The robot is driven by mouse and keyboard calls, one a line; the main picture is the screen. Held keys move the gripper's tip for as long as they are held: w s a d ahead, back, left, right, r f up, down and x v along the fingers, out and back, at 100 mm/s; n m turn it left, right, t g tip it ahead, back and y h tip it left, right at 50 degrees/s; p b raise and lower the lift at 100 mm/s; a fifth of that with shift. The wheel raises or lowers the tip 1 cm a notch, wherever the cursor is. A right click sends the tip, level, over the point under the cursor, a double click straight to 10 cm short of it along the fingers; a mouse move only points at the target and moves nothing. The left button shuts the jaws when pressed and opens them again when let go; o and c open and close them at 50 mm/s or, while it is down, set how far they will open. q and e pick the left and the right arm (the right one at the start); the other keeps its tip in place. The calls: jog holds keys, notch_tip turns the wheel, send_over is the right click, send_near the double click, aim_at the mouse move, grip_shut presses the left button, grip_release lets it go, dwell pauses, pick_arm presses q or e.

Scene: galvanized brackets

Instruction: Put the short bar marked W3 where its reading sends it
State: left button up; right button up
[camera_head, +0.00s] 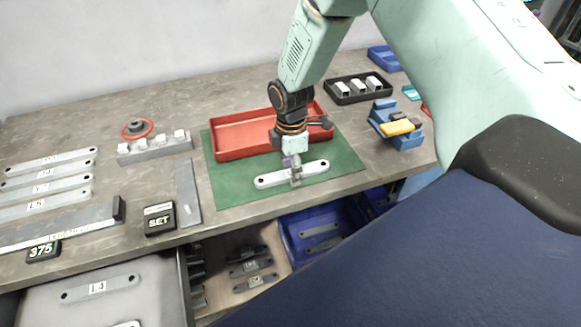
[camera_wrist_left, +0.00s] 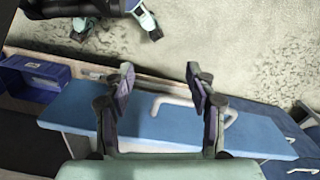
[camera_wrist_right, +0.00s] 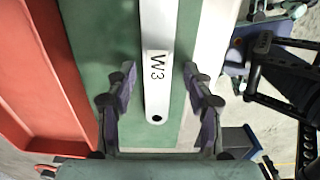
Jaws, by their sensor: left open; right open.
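The short bar marked W3 (camera_wrist_right: 157,35) lies on the green mat (camera_wrist_right: 92,40). In the head view this pale bar (camera_head: 268,181) has a hole at each end and lies in front of the red tray (camera_head: 232,152). My right gripper (camera_head: 294,176) is open just above the bar, right of its middle. In the right wrist view the bar runs between the open fingers of my right gripper (camera_wrist_right: 159,78), apart from both. My left gripper (camera_wrist_left: 160,80) is open and empty; it shows only in its own wrist view.
Marked bars (camera_head: 50,182) lie at the left of the bench. A display reading 375 (camera_head: 43,250) and a SET block (camera_head: 159,219) stand near the front edge. Below are an open drawer with bars (camera_head: 97,289) and a blue bin (camera_head: 318,219). A black tray (camera_head: 347,99) is behind.

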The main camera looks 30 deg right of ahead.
jog(key=shift+d, duration=0.25)
jog(key=shift+w+r, duration=0.15)
jog(key=shift+r, duration=0.2)
notch_tip(320, 180, up, 11)
jog(key=shift+a+r, duration=0.2)
jog(key=shift+a, duration=0.1)
jog(key=shift+d, duration=0.2)
